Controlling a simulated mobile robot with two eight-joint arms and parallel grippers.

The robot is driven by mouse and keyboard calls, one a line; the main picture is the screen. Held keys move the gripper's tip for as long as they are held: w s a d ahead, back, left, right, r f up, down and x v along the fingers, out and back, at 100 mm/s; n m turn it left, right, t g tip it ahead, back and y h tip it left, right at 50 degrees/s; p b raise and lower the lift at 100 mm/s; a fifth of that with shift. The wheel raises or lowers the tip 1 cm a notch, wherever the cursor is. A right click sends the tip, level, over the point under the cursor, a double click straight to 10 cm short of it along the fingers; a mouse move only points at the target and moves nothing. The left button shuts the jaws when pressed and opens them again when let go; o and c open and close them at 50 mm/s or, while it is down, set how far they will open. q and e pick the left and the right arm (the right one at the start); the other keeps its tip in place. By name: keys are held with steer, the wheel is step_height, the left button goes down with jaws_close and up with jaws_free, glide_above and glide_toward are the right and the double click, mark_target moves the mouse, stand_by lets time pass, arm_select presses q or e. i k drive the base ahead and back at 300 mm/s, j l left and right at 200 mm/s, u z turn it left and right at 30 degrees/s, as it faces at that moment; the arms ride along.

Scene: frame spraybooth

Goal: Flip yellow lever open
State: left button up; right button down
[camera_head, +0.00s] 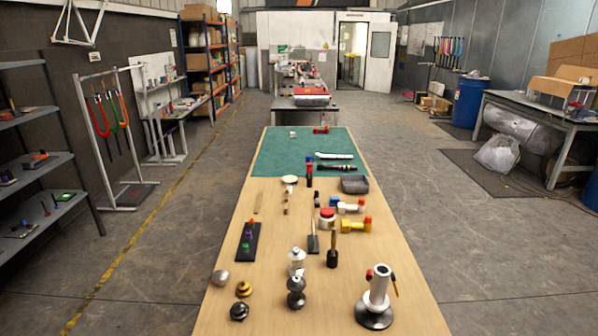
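A silver cylindrical stand on a dark round base (376,297) stands at the near right of the wooden table. A small orange-yellow lever-like piece (395,285) is on its right side, sloping steeply, and a red part is at its upper left. A yellow piece with a reddish end (356,225) lies farther back near the right table edge. I cannot tell from this picture which of these is the yellow lever, or how far any lever is turned. Neither my left nor my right gripper is in view.
A long wooden table (290,210) runs away from me, with a green mat (280,150) at its far part. Two silver-and-dark posts (297,290), a dark strip with coloured pegs (248,242) and a grey tray (355,184) stand on it. The near middle-right has bare wood.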

mark_target(392, 277)
steer(key=l, duration=0.65)
steer(key=k+l, duration=0.15)
steer(key=l, duration=0.5)
steer(key=i, duration=0.25)
steer(key=j, duration=0.05)
